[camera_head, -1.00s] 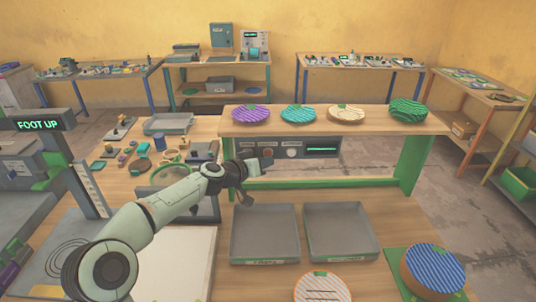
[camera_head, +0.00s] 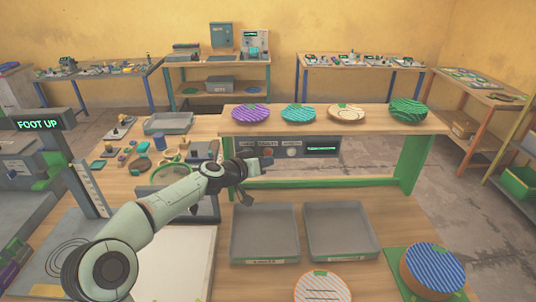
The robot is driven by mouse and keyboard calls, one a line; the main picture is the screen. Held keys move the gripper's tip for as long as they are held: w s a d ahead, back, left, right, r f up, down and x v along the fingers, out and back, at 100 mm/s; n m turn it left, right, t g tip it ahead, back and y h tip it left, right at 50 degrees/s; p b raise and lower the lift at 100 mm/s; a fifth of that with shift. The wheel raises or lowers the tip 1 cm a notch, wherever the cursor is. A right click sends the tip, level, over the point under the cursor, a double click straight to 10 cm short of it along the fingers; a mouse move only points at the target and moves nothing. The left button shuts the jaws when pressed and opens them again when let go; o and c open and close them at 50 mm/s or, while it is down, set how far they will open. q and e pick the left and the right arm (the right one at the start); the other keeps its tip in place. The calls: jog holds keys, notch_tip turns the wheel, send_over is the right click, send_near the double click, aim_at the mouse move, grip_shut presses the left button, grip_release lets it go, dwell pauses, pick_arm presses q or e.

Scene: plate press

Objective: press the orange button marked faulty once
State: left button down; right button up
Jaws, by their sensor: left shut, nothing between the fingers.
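A dark control panel (camera_head: 325,154) is set under the raised shelf, with a row of small labels, buttons and a lit green display (camera_head: 321,149). The orange button (camera_head: 267,152) shows under the middle label, partly covered by my gripper. A pale button (camera_head: 292,153) is to its right. My left gripper (camera_head: 268,162) is shut and empty, its tips just in front of and below the orange button. I cannot tell whether they touch it. The button to the left is mostly hidden behind the gripper. My right gripper is not in view.
Several patterned plates, such as a purple one (camera_head: 251,114), stand on the raised shelf (camera_head: 385,125). Two grey trays (camera_head: 265,262) lie on the table below. A blue striped plate (camera_head: 433,268) and an orange-rimmed plate (camera_head: 322,290) are at the front right.

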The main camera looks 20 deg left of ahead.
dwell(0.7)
pick_arm(q)
jog(key=shift+w+a, duration=0.2)
jog(key=shift+w, duration=0.2)
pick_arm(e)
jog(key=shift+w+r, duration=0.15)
pick_arm(q)
jog(key=shift+w+a, duration=0.2)
jog(key=shift+w, duration=0.15)
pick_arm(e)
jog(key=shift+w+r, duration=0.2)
pick_arm(q)
jog(key=shift+s, duration=0.1)
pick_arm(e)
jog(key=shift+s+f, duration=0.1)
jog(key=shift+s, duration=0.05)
pick_arm(q)
jog(key=shift+s+d+b, duration=0.4)
jog(key=shift+s+b, duration=0.15)
jog(key=shift+s, duration=0.15)
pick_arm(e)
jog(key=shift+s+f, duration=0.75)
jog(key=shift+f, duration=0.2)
